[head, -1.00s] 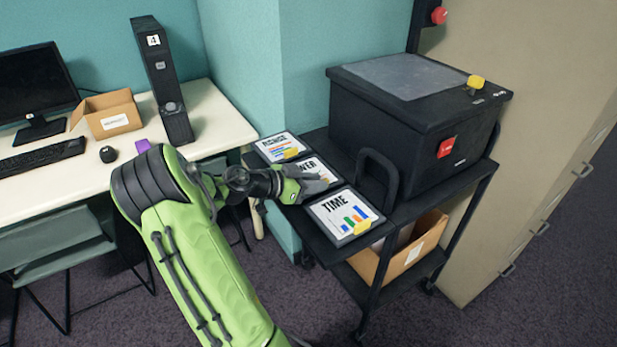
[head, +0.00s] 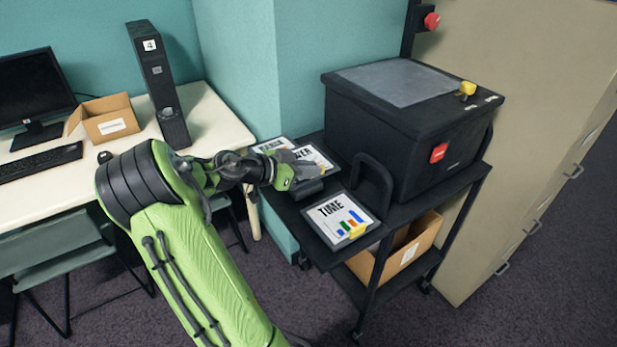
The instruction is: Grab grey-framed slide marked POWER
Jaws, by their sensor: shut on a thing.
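The POWER slide (head: 317,155) is a white card in a grey frame, with only the end of its word showing. My gripper (head: 308,168) is shut on it from the front left and covers much of it. The slide appears slightly raised above the black cart; the exact gap is hidden. The TIME slide (head: 341,217), with coloured bars and a yellow tab, lies flat on the cart in front. A third slide (head: 268,146) lies behind, mostly covered by my gripper and the POWER slide.
The black cart (head: 318,250) carries a large black box (head: 400,125) and a black handle (head: 374,180) close to the right of the slides. A cardboard box (head: 404,250) sits on its lower shelf. A white desk (head: 215,125) stands at left, and a teal wall behind.

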